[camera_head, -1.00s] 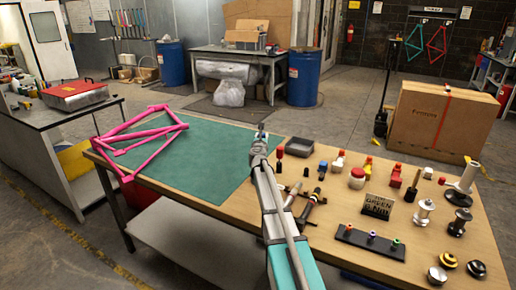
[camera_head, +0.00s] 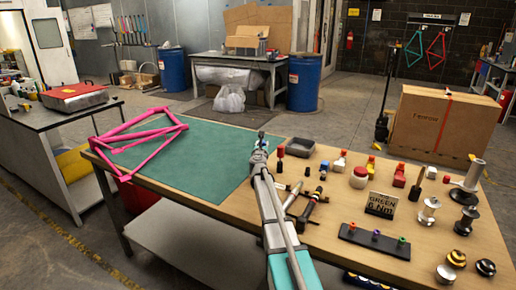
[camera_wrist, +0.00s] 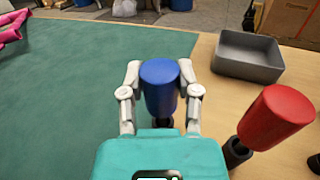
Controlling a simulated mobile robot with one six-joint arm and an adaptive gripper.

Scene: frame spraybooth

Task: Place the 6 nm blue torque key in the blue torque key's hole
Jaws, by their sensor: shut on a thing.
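The blue torque key (camera_wrist: 160,88) shows its blue cylindrical head upright between my fingers in the wrist view. My gripper (camera_wrist: 160,92) is shut on it, one pale finger on each side. Its lower shaft is mostly hidden by my gripper. In the head view my gripper (camera_head: 262,140) is over the right edge of the green mat, and the key is too small there to make out clearly. I cannot tell which hole is the blue key's.
A red-headed tool (camera_wrist: 275,115) stands close right of my gripper. A grey tray (camera_wrist: 247,56) lies behind it. Metal parts (camera_head: 428,211) crowd the right side. A pink frame (camera_head: 137,135) lies at left; the mat's middle is clear.

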